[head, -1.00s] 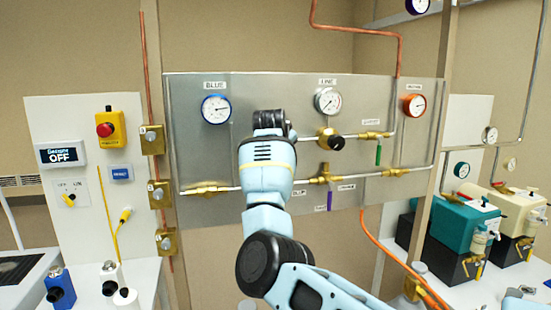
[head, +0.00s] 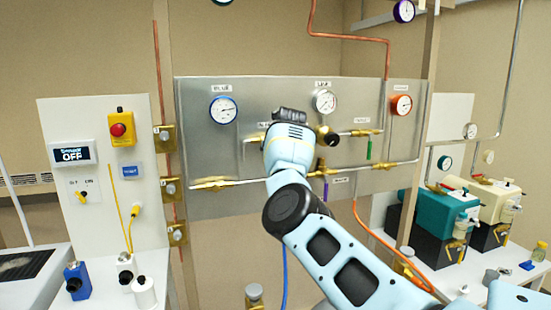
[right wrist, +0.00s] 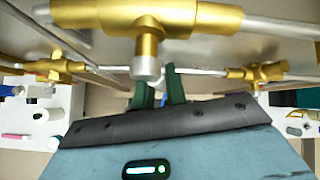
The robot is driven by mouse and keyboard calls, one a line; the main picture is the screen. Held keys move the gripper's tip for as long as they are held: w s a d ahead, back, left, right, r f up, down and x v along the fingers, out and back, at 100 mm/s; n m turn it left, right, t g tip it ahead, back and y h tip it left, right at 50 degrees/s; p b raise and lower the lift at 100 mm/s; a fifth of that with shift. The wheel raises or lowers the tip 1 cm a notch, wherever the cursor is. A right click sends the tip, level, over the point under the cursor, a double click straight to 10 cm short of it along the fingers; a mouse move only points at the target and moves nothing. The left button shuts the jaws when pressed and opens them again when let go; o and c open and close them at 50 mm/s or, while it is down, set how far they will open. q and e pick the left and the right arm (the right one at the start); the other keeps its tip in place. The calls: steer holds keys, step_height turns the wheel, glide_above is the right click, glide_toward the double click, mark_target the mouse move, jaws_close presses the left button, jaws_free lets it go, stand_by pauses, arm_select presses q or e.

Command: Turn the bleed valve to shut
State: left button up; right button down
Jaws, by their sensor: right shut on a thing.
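My right gripper (head: 290,116) is against the middle of the steel panel (head: 240,160), left of the black-knobbed regulator (head: 327,136). Its wrist hides the fingers and what they hold in the head view. In the right wrist view, its two dark green fingers (right wrist: 160,90) stand close together below a brass valve body (right wrist: 150,40) with a silver stem. The gripper is shut on what seems to be the bleed valve's handle, itself mostly hidden. I cannot read the valve's label. My left gripper is not in view.
The panel carries a blue-rimmed gauge (head: 223,110), a white gauge (head: 325,102) and an orange gauge (head: 401,105). A green lever (head: 369,149) hangs right of the regulator. Pumps (head: 445,225) stand at right; an emergency stop (head: 121,130) is at left.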

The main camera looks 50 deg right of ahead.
steer(key=shift+w+a+t+y, duration=0.15)
steer(key=shift+a+t+y, duration=0.15)
steer(key=shift+y, duration=0.1)
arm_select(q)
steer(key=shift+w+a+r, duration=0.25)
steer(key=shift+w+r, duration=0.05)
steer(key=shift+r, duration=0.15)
arm_select(e)
steer(key=shift+w+a+m+y, duration=0.15)
steer(key=shift+m+y, duration=0.15)
steer(key=shift+m, duration=0.1)
arm_select(q)
steer(key=shift+p, duration=0.3)
arm_select(e)
steer(key=shift+a+f+t, duration=0.1)
steer(key=shift+t, duration=0.2)
steer(key=c, duration=1.4)
jaws_free()
steer(key=shift+c, duration=0.2)
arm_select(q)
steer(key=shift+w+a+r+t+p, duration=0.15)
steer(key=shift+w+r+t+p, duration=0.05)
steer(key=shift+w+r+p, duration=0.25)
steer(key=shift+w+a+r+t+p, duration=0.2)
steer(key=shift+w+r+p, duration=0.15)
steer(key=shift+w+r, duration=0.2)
arm_select(e)
steer(key=v, duration=0.7)
steer(key=shift+s+r, duration=0.25)
steer(key=shift+r, duration=0.1)
